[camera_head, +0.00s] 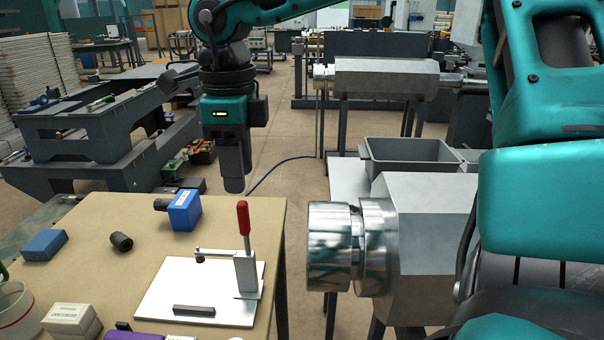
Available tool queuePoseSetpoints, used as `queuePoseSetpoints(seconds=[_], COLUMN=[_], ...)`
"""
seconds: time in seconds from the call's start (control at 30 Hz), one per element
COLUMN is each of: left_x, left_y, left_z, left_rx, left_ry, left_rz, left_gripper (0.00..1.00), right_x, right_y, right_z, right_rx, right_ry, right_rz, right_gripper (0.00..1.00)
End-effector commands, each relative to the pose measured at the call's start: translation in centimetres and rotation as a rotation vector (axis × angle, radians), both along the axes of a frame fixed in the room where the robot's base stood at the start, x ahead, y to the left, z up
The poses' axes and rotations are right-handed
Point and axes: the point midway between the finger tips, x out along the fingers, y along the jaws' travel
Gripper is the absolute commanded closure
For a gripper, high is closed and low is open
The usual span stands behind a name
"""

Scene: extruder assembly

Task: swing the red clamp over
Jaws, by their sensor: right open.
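The red clamp is a toggle clamp with an upright red handle (243,218) on a silver body (246,273). Its thin arm reaches left and ends in a dark tip above a white plate (165,290) on the tan table. A dark bar (194,311) lies on the plate in front of the clamp. My right gripper (234,187) points down, behind and slightly left of the handle in the picture. It is open and apart from the handle; its fingers overlap in this view. My left gripper is not in view.
A blue box (185,211), a dark cylinder (121,242) and another blue block (44,244) are on the table. A white box (71,320) and a clear container (18,308) are front left. A shiny metal cylinder (329,247) of a machine stands right of the table.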

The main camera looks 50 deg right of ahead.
Motion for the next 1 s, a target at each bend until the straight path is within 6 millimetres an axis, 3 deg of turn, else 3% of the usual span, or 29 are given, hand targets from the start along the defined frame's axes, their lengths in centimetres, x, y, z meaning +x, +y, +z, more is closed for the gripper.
queuePoseSetpoints(seconds=[0.03, 0.47, 1.0], left_x=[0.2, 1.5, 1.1], left_y=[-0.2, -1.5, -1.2], left_z=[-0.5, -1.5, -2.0], left_rx=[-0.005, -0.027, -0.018], left_ry=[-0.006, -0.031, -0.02], left_rz=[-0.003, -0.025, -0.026], left_gripper=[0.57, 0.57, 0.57], right_x=[0.0, 0.0, 0.0], right_y=[0.0, 0.0, 0.0], right_z=[-1.2, -6.3, -5.9], right_rx=[0.001, 0.002, 0.001], right_ry=[0.002, 0.0, -0.001], right_rz=[0.0, -0.001, -0.001], right_gripper=[0.56, 0.56, 0.56])
